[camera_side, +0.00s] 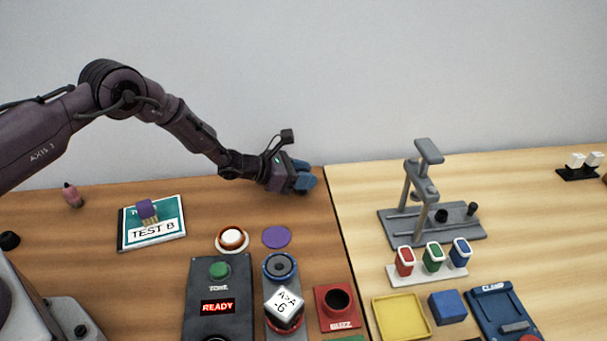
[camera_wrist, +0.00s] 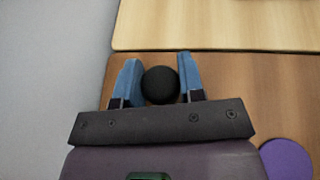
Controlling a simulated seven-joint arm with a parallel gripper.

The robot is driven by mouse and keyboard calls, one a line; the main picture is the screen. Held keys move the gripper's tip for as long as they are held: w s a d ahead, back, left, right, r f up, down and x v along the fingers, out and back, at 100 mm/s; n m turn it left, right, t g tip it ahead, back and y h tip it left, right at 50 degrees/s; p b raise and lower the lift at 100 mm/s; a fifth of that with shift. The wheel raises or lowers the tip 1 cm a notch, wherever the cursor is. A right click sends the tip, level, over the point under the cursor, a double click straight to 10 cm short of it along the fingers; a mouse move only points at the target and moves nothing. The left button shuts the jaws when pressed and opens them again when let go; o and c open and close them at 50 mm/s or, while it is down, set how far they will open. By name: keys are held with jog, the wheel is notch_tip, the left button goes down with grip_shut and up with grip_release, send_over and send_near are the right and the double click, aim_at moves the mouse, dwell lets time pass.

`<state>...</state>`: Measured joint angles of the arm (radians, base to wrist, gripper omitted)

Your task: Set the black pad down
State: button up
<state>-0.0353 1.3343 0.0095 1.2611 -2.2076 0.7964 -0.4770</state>
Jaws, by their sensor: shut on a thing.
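The black pad (camera_wrist: 160,85) is a round black thing between the two blue fingers of my gripper (camera_wrist: 157,76) in the wrist view. Both fingers touch its sides, so my gripper is shut on it. In the side view my gripper (camera_side: 305,178) is over the back of the brown table, near the seam with the paler table. The pad is hidden there by the fingers. I cannot tell how high the pad is above the wood.
A purple disc (camera_side: 276,237) lies flat in front of my gripper. A white button (camera_side: 232,238), a dark READY panel (camera_side: 218,275), a white cube (camera_side: 284,305) and a red BUZZ box (camera_side: 337,303) are nearer. A grey press (camera_side: 425,185) stands right. Wood around my gripper is bare.

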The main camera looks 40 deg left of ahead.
jog(key=shift+f, duration=0.1)
jog(key=o, duration=1)
jog(key=shift+c, duration=0.2)
